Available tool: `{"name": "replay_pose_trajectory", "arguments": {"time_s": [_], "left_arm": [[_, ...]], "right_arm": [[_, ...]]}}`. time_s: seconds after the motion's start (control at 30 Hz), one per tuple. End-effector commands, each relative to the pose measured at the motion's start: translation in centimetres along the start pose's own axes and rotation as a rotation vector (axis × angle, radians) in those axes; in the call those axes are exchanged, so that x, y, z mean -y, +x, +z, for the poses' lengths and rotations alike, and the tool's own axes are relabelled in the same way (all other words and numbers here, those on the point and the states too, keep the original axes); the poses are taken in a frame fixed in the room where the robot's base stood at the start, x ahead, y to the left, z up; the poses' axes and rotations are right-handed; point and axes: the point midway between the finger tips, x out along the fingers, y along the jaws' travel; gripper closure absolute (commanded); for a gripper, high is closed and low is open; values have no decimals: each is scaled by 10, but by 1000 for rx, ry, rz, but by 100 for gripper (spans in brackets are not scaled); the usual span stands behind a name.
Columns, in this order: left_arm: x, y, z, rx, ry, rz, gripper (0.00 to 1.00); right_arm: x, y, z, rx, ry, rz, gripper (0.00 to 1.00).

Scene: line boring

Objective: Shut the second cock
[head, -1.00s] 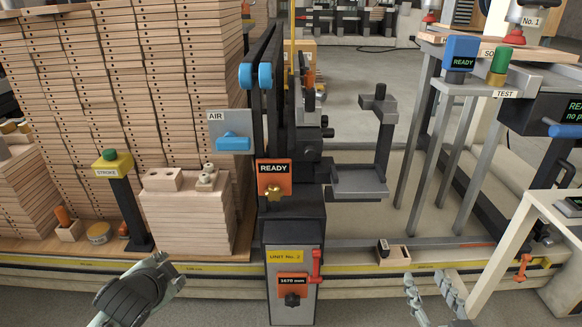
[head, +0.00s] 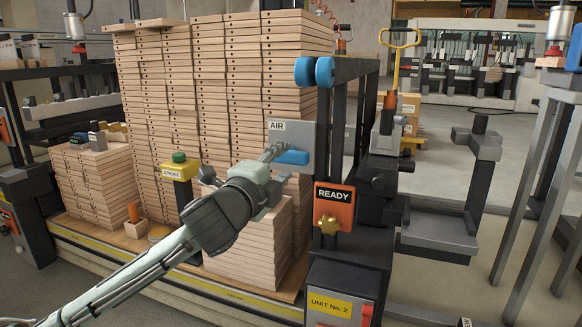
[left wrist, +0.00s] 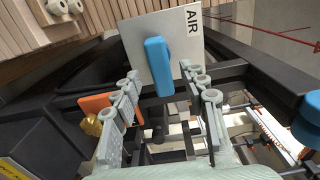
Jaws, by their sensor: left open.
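The second unit's air cock is a blue lever (head: 292,158) on a grey plate marked AIR (head: 305,137). In the head view the lever lies level. My left gripper (head: 272,155) reaches up to the lever's left end. In the left wrist view the lever (left wrist: 158,60) shows between the two spread fingers of my left gripper (left wrist: 161,76), with a gap on each side. The gripper is open and holds nothing. Contact with the lever cannot be told. My right gripper is not in view.
An orange READY panel (head: 334,205) with a brass knob is below right of the plate. Stacked boards (head: 220,85) stand behind and left. A yellow STROKE post with a green button (head: 179,170) stands near my left forearm. Blue rollers (head: 314,71) are above the plate.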

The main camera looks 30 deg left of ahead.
Motion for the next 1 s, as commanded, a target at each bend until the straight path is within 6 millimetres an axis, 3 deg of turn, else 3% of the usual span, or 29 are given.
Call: {"name": "replay_pose_trajectory", "arguments": {"time_s": [0.23,0.6,0.93,1.0], "left_arm": [[1,34,0,1,-3,1,57],[1,41,0,0,-2,2,57],[0,41,0,0,-2,2,97],[0,41,0,0,-3,2,100]], "right_arm": [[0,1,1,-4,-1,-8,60],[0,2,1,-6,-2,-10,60],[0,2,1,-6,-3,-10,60],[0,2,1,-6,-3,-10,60]]}}
